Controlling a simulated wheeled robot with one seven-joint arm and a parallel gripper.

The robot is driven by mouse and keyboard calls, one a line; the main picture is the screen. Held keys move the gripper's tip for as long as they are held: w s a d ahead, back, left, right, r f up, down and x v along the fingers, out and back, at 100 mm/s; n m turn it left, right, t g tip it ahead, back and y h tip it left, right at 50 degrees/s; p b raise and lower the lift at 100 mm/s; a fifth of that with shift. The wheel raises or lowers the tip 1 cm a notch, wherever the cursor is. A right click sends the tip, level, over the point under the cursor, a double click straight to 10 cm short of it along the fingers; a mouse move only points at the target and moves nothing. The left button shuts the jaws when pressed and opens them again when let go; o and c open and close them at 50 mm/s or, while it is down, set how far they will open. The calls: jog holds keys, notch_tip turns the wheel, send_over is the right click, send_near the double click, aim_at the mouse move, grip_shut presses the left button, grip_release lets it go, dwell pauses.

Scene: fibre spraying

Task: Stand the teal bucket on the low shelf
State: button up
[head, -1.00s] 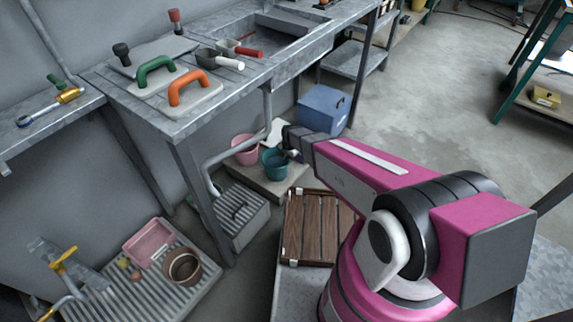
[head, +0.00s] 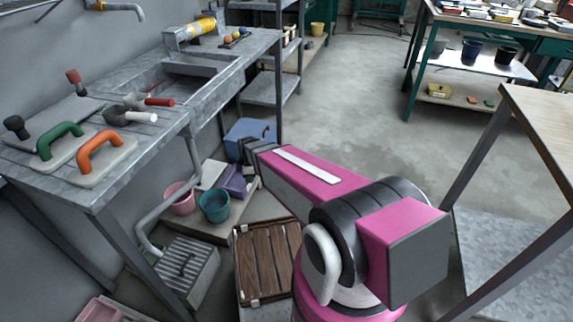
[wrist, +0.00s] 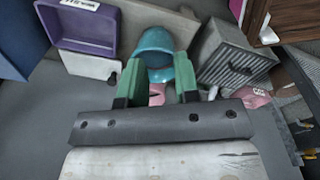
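The teal bucket (head: 214,205) stands upright and empty on a low pale slab under the sink bench, right of a pink bucket (head: 178,198). In the wrist view the teal bucket (wrist: 153,42) lies beyond and between my fingertips. My gripper (wrist: 158,62) is open with green fingers, and nothing is clamped in it. In the head view my wrist end is above and behind the bucket, and the fingers are hidden. Several low shelves show, including a grey one (head: 270,88) beside the sink bench and one (head: 470,104) under the green-legged table; I cannot tell which is meant.
A purple bin (head: 236,181) and a blue box (head: 250,132) are close to my wrist. A ribbed grey box (head: 188,268) and a wooden slatted crate (head: 268,258) stand in front. The sink bench (head: 95,190) overhangs the buckets. The floor behind (head: 340,100) is clear.

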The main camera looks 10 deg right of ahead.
jog(key=s+d+r+m, duration=0.5)
jog(key=d+r+m, duration=0.1)
jog(key=d+m, duration=0.1)
jog(key=s+d+r+m, duration=0.4)
jog(key=d+r+m, duration=0.3)
jog(key=m, duration=0.3)
jog(key=shift+s+d+g+h, duration=0.3)
jog(key=shift+s+d, duration=0.1)
jog(key=shift+d, duration=0.1)
